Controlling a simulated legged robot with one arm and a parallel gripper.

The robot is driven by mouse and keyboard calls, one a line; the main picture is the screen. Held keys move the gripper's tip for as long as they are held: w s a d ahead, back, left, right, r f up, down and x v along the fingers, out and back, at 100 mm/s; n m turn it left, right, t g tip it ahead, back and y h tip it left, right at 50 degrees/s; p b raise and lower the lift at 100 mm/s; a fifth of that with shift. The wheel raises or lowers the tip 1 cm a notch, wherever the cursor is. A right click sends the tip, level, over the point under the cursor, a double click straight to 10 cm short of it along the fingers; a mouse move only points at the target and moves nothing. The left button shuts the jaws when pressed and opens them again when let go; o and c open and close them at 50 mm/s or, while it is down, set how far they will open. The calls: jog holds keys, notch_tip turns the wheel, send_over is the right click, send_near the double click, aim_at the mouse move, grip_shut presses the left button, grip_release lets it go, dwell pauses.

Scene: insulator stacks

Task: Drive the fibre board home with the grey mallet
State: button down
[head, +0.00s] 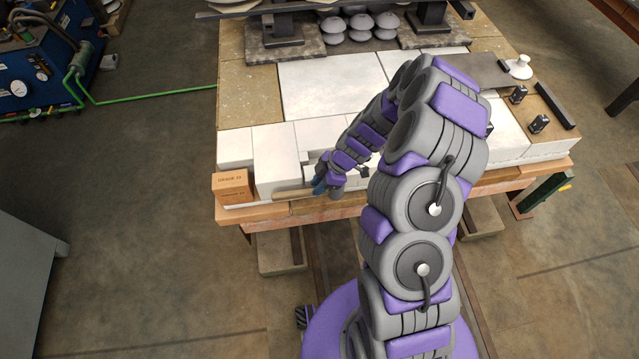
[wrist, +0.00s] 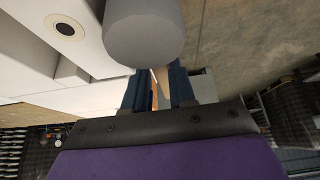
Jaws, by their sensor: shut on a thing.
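My gripper (head: 320,186) is at the front edge of the kiln-car-like deck. In the wrist view its dark blue fingers (wrist: 159,78) are shut on a wooden handle (wrist: 162,75). The grey mallet's cylindrical head (wrist: 145,35) fills the top middle of that view and hides part of the fingers. In the head view a pale wooden stick (head: 293,193), which looks like the handle, extends left from my gripper. White blocks and boards (head: 273,160) line the deck's front beside the gripper. I cannot tell which piece is the fibre board.
An orange brick-like box (head: 232,187) stands at the front left corner. A large white slab (head: 332,85) covers the middle of the deck. Grey insulators (head: 360,27) stand at the back. Small black blocks (head: 538,123) and a white insulator (head: 520,67) sit at right.

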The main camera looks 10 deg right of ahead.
jog(key=shift+w+a, duration=0.1)
jog(key=shift+w, duration=0.05)
jog(key=shift+w+b, duration=0.2)
jog(key=shift+b, duration=0.1)
jog(key=shift+w, duration=0.2)
jog(key=shift+w+b, duration=0.65)
jog(key=shift+w, duration=0.2)
jog(key=shift+w+b, duration=0.15)
jog(key=shift+b, duration=0.45)
dwell(2.0)
dwell(0.3)
jog(key=shift+s+b, duration=0.3)
jog(key=shift+s, duration=1.25)
notch_tip(320, 180, up, 8)
jog(key=shift+p, duration=0.35)
